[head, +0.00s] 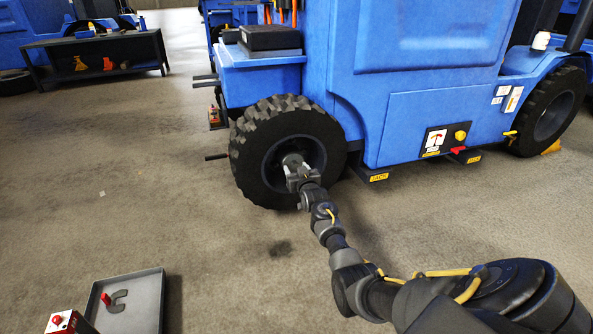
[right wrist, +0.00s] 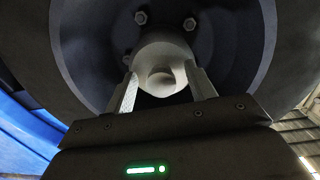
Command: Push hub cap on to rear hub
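The rear wheel (head: 250,133) of the blue truck has a dark, recessed rim. My right gripper (head: 298,166) reaches into its centre. In the right wrist view, the right gripper (right wrist: 162,95) has its two pale fingers against either side of a light grey, rounded hub cap (right wrist: 163,55). The cap sits at the middle of the wheel, in front of the rear hub, with wheel bolts (right wrist: 140,18) around it. The hub behind the cap is hidden, and I cannot tell whether the cap is fully seated. My left gripper is out of view.
The blue truck body (head: 430,120) stands right of the wheel, with low jack points (head: 378,177) beneath. A grey tray (head: 146,300) with a dark curved part is at the lower left. A black bench (head: 100,52) stands at the back left.

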